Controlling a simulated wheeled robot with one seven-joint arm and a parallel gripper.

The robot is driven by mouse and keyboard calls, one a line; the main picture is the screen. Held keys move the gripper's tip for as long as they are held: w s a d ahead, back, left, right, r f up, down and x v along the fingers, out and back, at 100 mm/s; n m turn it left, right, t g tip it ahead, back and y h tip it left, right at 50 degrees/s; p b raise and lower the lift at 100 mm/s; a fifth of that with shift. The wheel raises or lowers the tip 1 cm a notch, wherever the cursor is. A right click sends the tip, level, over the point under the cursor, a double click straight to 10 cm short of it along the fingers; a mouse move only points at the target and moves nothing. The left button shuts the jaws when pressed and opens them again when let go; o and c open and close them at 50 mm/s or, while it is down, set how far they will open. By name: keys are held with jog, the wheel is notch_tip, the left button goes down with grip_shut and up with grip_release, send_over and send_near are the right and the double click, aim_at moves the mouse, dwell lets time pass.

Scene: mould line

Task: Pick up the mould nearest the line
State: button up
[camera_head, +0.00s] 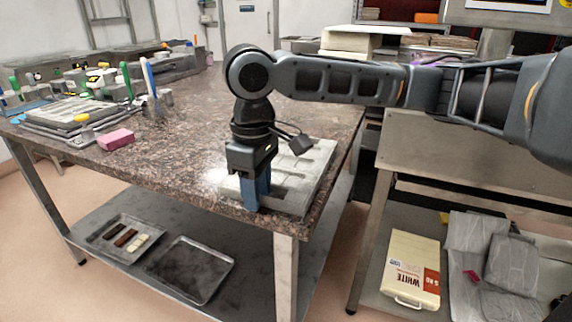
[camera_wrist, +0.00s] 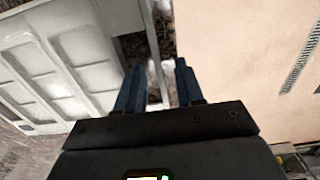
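A pale grey mould (camera_head: 312,165) with rectangular cells lies on the brown speckled table (camera_head: 190,150), near its front right corner. In the wrist view the mould (camera_wrist: 72,45) fills the upper left. My gripper (camera_head: 257,192) points down at the mould's near left end and hides part of it. In the wrist view the blue fingers of my gripper (camera_wrist: 158,75) are apart, with nothing clearly held between them. The left finger overlaps the mould's edge; the right finger is beyond it. I cannot tell whether either finger touches the mould.
A pink block (camera_head: 115,139) and a stack of trays or moulds (camera_head: 75,112) are on the table's left. Trays (camera_head: 192,270) lie on the shelf below. A steel bench (camera_head: 475,165) stands at right, with a white box (camera_head: 411,268) underneath. The table's middle is clear.

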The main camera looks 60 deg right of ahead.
jog(key=shift+c, duration=0.2)
grip_shut()
dwell(0.6)
